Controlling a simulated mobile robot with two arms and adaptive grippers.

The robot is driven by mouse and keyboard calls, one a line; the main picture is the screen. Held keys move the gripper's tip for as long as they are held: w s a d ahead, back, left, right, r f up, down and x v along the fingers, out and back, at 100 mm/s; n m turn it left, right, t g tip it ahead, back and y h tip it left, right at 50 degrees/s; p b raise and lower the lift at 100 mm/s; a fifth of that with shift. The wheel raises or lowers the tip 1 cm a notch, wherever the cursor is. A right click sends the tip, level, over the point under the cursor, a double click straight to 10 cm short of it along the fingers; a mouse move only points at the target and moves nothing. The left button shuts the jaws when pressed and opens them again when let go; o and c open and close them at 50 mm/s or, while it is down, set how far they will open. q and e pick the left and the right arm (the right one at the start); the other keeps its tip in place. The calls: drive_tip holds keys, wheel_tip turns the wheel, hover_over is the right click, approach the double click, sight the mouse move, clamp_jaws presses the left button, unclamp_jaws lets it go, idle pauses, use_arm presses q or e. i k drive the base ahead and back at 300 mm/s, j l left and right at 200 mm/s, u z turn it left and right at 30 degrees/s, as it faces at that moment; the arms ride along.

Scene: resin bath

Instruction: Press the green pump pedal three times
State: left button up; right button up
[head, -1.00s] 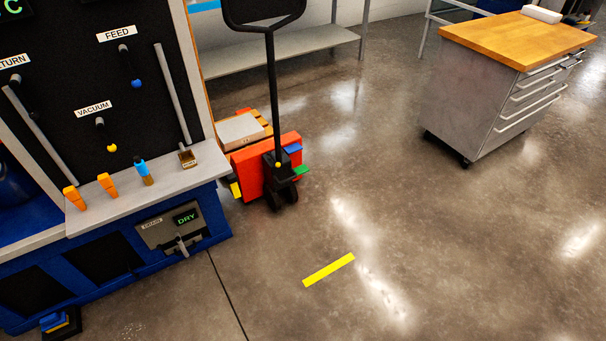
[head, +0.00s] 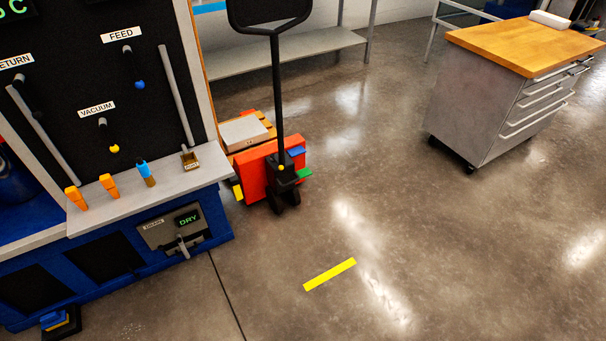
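A small green pedal (head: 304,173) sticks out to the right at the base of a red pallet jack (head: 256,172) with a tall black handle (head: 280,100). A blue pedal (head: 296,152) sits just above it, and a yellow one (head: 238,191) is at the lower left of the jack. Whether the green pedal is pressed down, I cannot tell. Neither of my grippers is in the head view.
The blue bench (head: 80,262) with a grey ledge (head: 140,191) stands at the left. A wood-topped drawer cart (head: 478,108) stands at the right. A yellow floor strip (head: 330,274) lies on open concrete in front of the jack.

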sight(303, 173)
drive_tip(key=i+l+u, duration=0.1)
drive_tip(key=i+l, duration=0.3)
drive_tip(key=i+l+u, duration=0.1)
drive_tip(key=i+l, duration=0.85)
drive_tip(key=i+l+u, duration=0.15)
drive_tip(key=i+l, duration=0.35)
drive_tip(key=i+l+u, duration=0.1)
drive_tip(key=i+l, duration=0.3)
drive_tip(key=l, duration=0.15)
drive_tip(key=i+l+u, duration=0.1)
drive_tip(key=i+l, duration=0.3)
drive_tip(key=l, duration=0.15)
